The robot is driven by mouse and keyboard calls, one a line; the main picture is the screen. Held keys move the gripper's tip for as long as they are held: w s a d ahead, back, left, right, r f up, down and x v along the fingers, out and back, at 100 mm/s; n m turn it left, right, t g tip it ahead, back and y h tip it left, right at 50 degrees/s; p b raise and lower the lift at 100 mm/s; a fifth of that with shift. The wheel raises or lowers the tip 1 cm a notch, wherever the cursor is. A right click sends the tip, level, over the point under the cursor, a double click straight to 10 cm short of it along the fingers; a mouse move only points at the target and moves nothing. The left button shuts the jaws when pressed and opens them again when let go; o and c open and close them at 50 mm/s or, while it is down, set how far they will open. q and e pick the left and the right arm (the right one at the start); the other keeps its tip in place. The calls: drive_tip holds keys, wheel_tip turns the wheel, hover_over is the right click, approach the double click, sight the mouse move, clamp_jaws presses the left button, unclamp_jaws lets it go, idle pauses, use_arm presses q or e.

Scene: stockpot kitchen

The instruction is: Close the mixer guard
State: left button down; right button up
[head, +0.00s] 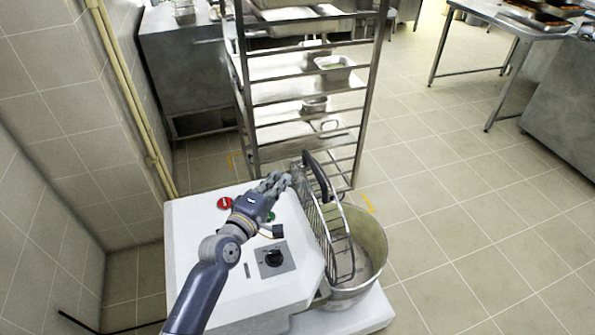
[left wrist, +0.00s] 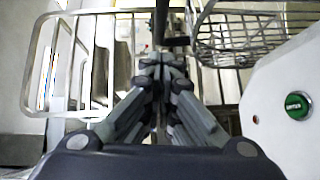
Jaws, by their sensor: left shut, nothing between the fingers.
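The mixer (head: 205,270) is a white machine with a steel bowl (head: 370,245) at its right side. Its wire guard (head: 318,232) stands steeply raised between the white body and the bowl, leaving the bowl's mouth uncovered. A dark curved bar (head: 316,175) is at the guard's far end. My left gripper (head: 284,180) is shut and empty above the far edge of the body, just left of the guard's far end. In the left wrist view the gripper (left wrist: 162,62) points forward, with the guard's wires (left wrist: 235,35) at upper right. I cannot tell whether it touches the guard. My right gripper is out of view.
A tall steel rack (head: 245,110) with trays and pans stands close behind the mixer. The body carries a red button (head: 224,203), a green button (left wrist: 297,105) and a black knob (head: 273,258). A tiled wall is at left; open floor (head: 470,220) lies at right.

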use_arm(q)
drive_tip(key=w+d, duration=0.3)
drive_tip(key=d, duration=0.2)
drive_tip(key=shift+w+f+p, duration=0.25)
drive_tip(key=shift+f+p, duration=0.05)
drive_tip(key=shift+p, duration=0.15)
